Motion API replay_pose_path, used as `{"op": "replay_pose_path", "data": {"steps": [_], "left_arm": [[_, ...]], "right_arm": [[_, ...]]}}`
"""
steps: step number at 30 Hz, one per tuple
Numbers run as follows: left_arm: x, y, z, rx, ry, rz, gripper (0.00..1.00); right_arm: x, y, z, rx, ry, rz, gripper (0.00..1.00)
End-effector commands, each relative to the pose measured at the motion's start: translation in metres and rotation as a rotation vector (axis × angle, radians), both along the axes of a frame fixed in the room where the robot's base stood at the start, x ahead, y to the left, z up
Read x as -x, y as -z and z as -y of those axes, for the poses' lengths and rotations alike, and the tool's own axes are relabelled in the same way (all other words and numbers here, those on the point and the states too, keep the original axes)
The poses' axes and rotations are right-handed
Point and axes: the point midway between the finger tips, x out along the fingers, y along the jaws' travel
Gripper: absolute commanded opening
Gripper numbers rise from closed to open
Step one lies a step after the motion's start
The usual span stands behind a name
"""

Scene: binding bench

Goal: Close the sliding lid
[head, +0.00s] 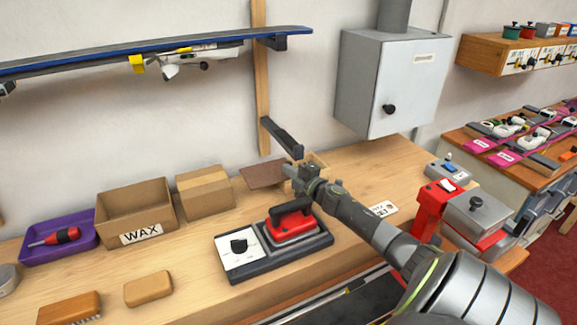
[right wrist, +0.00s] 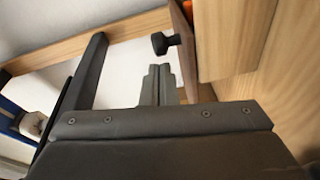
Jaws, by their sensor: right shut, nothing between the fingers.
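A small light-wood box (head: 318,161) stands at the back of the bench, partly hidden behind my right gripper. A thin brown lid (head: 262,174) sticks out to its left in the head view. The right wrist view shows the box (right wrist: 228,38) close up, with the brown lid (right wrist: 187,58) and a black knob (right wrist: 165,43) on it. Something orange shows at the lid's upper edge. My right gripper (head: 292,170) is shut and empty beside the lid and box; its fingers (right wrist: 155,84) point toward the knob, and contact cannot be told. My left gripper is out of view.
A black wall bracket (head: 281,138) juts out just above my right gripper. A red iron (head: 290,222) sits on its dark stand in front. A cardboard box (head: 204,192) and the WAX box (head: 134,212) stand to the left. A red-and-grey machine (head: 470,213) is at the right.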

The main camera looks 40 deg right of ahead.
Motion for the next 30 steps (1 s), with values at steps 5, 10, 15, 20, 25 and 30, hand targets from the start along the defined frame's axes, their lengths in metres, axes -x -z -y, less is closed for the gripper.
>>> {"op": "replay_pose_path", "data": {"steps": [5, 10, 15, 20, 25, 30], "left_arm": [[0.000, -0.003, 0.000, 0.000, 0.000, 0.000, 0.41], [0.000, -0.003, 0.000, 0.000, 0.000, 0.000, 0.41], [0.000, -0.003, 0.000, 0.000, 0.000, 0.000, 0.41], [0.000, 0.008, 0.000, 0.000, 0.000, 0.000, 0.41], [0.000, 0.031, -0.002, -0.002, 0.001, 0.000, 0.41], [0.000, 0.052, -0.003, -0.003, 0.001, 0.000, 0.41]], "right_arm": [[-0.006, 0.000, 0.000, 0.000, -0.002, -0.001, 0.00], [-0.007, 0.001, 0.000, 0.000, -0.002, -0.001, 0.00], [-0.007, 0.001, 0.000, 0.000, -0.002, -0.001, 0.00], [-0.003, 0.005, 0.013, 0.002, 0.001, -0.002, 0.00], [0.008, 0.007, 0.047, 0.007, 0.003, -0.003, 0.00], [0.018, 0.007, 0.079, 0.005, 0.002, -0.004, 0.00]]}}
